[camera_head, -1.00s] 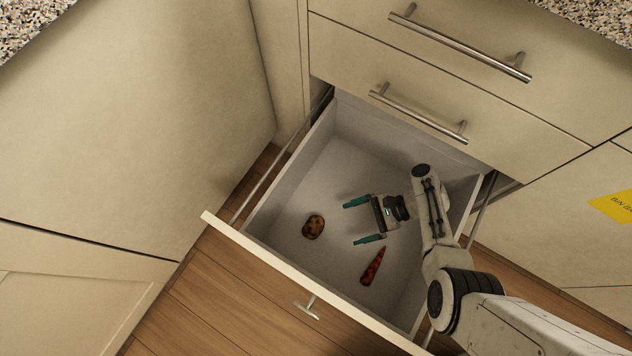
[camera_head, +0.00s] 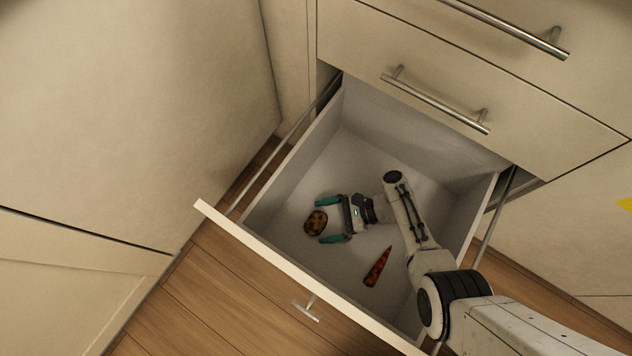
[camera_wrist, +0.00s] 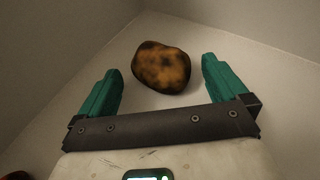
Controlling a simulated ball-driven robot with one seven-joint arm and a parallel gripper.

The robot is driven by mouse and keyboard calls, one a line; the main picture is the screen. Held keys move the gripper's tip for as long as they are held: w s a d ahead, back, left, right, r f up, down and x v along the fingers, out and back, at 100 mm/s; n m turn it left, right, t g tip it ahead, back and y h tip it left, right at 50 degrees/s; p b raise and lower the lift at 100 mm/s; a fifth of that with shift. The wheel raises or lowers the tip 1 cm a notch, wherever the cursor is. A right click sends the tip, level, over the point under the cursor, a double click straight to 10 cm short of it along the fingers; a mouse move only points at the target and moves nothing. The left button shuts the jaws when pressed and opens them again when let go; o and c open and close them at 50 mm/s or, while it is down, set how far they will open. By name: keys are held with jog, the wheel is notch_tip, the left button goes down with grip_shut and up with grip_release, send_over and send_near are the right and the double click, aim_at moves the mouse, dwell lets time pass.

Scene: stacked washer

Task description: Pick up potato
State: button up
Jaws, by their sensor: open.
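The potato (camera_head: 316,222) is brown with dark patches and lies on the floor of the open drawer, near its left front side. My gripper (camera_head: 324,220) is open, with teal fingers, low inside the drawer. In the head view one finger lies on the far side of the potato and the other on the near side. In the wrist view the potato (camera_wrist: 161,67) sits in front of the gap between the open fingertips (camera_wrist: 160,72), with no visible contact.
The open drawer's front panel (camera_head: 258,252) and side walls surround the space. Closed drawers with metal handles (camera_head: 435,100) are above and behind it.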

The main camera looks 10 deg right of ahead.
jog(key=shift+x, duration=0.85)
jog(key=c, duration=1.1)
